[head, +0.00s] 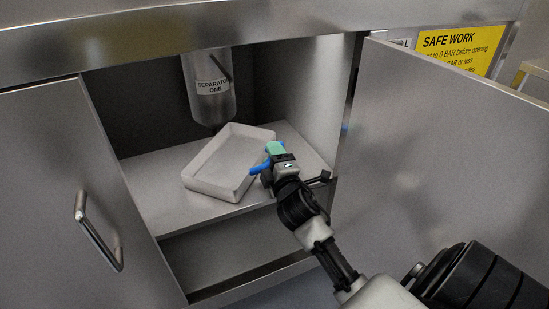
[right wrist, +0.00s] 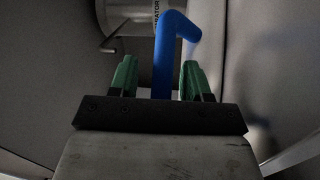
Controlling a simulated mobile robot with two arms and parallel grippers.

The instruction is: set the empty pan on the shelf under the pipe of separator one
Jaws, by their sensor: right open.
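A light grey, empty rectangular pan (head: 212,188) sits turned at an angle on the shelf (head: 165,208) inside the open cabinet. Its far edge lies by the short dark pipe (head: 216,128) below the vessel labelled "SEPARATOR ONE" (head: 205,70). A blue bent handle (head: 259,168) shows at the pan's right side; its join to the pan is hidden. My right gripper (head: 274,152) is at this handle. In the right wrist view the blue handle (right wrist: 164,70) stands between the two parted green fingers of the right gripper (right wrist: 158,80). My left gripper is not in view.
The left door (head: 50,150) with its bar handle (head: 97,232) and the right door (head: 440,150) stand open. A steel beam (head: 280,35) crosses above the opening. The shelf is bare left of the pan. A yellow safety sign (head: 460,48) is at the upper right.

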